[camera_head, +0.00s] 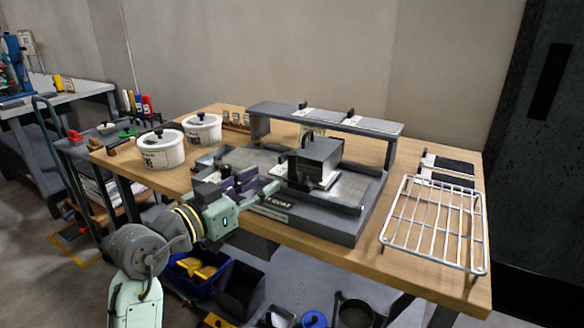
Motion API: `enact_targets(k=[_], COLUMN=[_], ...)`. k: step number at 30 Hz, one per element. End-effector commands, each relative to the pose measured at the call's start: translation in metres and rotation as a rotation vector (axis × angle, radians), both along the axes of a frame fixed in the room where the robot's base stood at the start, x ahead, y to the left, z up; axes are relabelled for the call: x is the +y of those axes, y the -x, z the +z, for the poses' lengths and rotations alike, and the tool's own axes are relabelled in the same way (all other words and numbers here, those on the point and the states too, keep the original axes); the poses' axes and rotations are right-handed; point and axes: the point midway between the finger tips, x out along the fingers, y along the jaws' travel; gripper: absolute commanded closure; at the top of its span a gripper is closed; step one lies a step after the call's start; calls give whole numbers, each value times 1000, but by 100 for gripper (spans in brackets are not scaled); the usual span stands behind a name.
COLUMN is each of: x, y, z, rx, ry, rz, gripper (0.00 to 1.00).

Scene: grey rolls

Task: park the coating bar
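A grey coating machine (343,228) stands on the wooden table, with a flat bed and "COAT" lettering on its front. A block-shaped carriage (320,152) with a dark top and white base sits over the bed. A dark rod-like part (336,201) lies across the bed in front of the carriage; I cannot tell whether it is the coating bar. My gripper (264,187) reaches in from the lower left, over the machine's front left part, left of the carriage. Its fingers blend with dark and purple parts there, so I cannot tell whether they hold anything.
A raised grey shelf (330,121) spans the machine's back. Two white tubs (161,151) (202,129) stand left. A wire rack (432,224) stands right, with dark-and-white items (448,167) behind it. Bins (240,289) lie below. Bare wood shows at the front right.

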Motion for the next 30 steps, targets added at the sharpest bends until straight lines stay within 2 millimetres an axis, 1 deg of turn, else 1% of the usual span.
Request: enact_targets(k=[5, 12, 16, 21, 30], x=[-17, -46, -57, -64, -65], y=[-19, -56, -70, -80, -82], z=[3, 4, 4, 2, 1], rx=[1, 2, 0, 0, -2], ry=[0, 1, 1, 3, 3], rz=[-4, -3, -1, 1, 1], gripper=[62, 62, 62, 62, 62])
